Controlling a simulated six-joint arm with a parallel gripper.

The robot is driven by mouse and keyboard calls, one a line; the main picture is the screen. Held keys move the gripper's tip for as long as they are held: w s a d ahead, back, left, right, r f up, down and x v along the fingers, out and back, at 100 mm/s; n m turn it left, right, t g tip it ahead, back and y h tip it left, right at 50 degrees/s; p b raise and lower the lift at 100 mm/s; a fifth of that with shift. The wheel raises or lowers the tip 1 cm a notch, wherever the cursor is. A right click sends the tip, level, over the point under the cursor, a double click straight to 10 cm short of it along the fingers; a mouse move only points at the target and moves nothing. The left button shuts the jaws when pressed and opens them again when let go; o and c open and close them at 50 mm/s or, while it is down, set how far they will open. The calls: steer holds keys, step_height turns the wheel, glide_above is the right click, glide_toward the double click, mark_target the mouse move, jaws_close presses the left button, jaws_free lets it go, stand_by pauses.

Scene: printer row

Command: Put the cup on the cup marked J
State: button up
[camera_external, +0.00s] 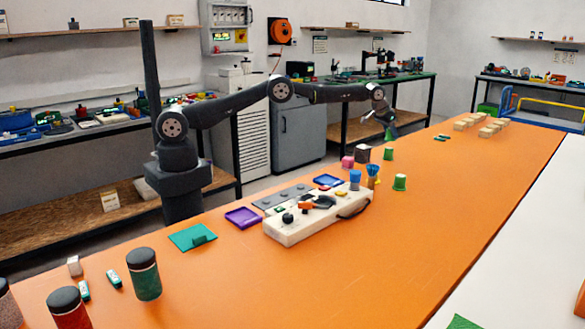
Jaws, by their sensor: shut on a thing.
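My gripper (389,126) is at the end of my outstretched arm, above the far half of the orange table. It is shut on a small green cup (390,135), which is partly hidden by the fingers. Below the held cup and apart from it, a green cup (388,154) stands on the table. The letters on the cups are too small to read, so I cannot tell which is marked J.
A dark pot (362,154) and a pink object (347,162) stand left of the cups. A blue cup (355,177) and a holder with blue sticks (373,171) stand by the white control box (300,225). Wooden blocks (490,130) lie farther back.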

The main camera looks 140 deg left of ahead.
mark_target(390, 140)
steer(key=shift+f, duration=1.8)
steer(key=shift+f, duration=0.15)
steer(key=o, duration=1)
steer(key=shift+c, duration=0.2)
steer(key=shift+d+r, duration=0.1)
steer(key=shift+r, duration=0.25)
steer(key=v, duration=1.1)
steer(key=shift+d+r, duration=0.2)
steer(key=shift+r, duration=0.05)
steer(key=shift+f, duration=0.1)
steer(key=x, duration=1.2)
steer(key=shift+s, duration=0.1)
